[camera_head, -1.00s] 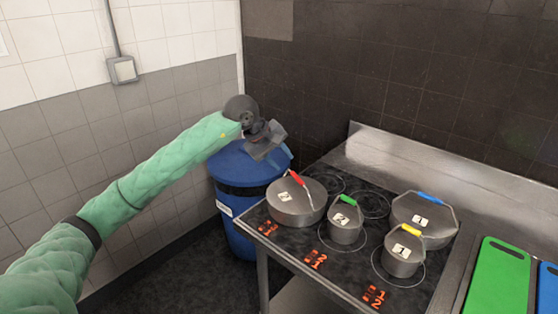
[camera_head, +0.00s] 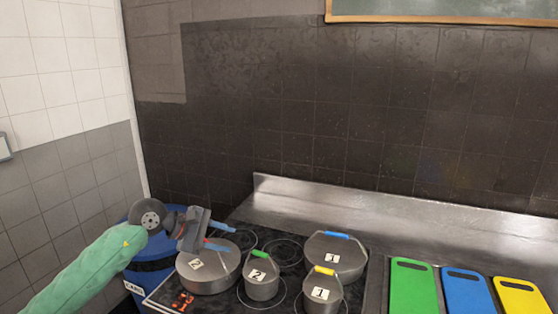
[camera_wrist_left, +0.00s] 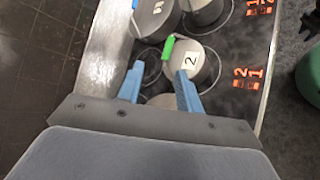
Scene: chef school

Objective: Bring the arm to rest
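My left arm comes in from the lower left in the head view. Its gripper (camera_head: 224,237) is open and empty, with blue fingers pointing right, in front of the back part of a wide lidded pan (camera_head: 208,272). The gripper partly hides the pan's red handle. In the left wrist view the two blue fingers (camera_wrist_left: 159,70) stand apart, with nothing held between them. A small pot with a green handle (camera_wrist_left: 185,62) shows beyond them. My right arm is not in view.
The stove (camera_head: 167,296) also holds the green-handled pot (camera_head: 261,281), a yellow-handled pot (camera_head: 323,291) and a blue-handled pan (camera_head: 336,259). A blue bin (camera_head: 152,266) stands left of it. Green (camera_head: 413,289), blue (camera_head: 466,293) and yellow (camera_head: 521,299) boards lie right.

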